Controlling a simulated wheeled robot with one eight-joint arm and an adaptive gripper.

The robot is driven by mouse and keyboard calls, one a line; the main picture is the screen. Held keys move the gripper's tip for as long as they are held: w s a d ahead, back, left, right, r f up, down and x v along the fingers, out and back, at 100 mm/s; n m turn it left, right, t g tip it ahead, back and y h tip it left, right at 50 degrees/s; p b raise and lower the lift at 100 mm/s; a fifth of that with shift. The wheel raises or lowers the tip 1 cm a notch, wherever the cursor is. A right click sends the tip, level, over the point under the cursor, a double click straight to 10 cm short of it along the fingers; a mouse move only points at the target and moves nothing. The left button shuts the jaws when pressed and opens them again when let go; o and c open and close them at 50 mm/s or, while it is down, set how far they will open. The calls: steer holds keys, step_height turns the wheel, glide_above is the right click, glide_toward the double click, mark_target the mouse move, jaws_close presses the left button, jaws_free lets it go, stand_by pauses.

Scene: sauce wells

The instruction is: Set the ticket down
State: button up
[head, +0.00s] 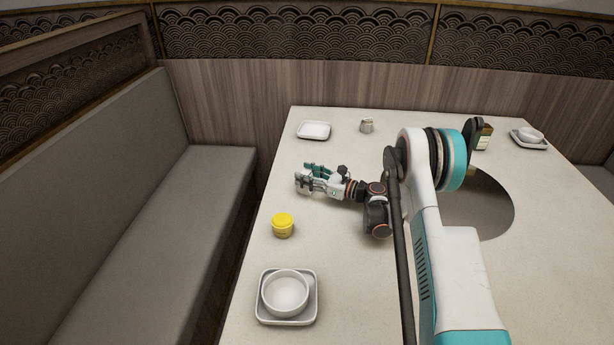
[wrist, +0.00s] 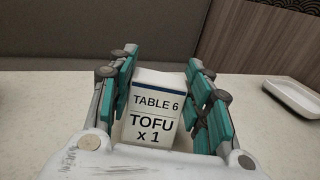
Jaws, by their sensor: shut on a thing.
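The ticket (wrist: 153,112) is a small white block with a blue band near its top, printed "TABLE 6 TOFU x 1". In the wrist view it stands upright between the teal-padded fingers of my gripper (wrist: 161,78), which is shut on it. In the head view my gripper (head: 304,178) is low over the left part of the table (head: 330,265), pointing left. The ticket is mostly hidden by the fingers there. I cannot tell whether its base touches the table.
A yellow jar (head: 282,225) stands in front of my gripper. A bowl (head: 285,292) on a square plate is nearer. An empty white dish (head: 314,130) and a small metal holder (head: 367,125) are behind. A round dark recess (head: 480,215) lies right. The left table edge is close.

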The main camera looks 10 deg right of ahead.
steer(key=o, duration=1.2)
steer(key=shift+c, duration=0.2)
steer(key=shift+s+d+r, duration=0.1)
steer(key=shift+d, duration=0.05)
steer(key=p+v, duration=0.4)
steer(key=v, duration=0.7)
steer(key=shift+s+d, duration=0.25)
steer(key=shift+d, duration=0.05)
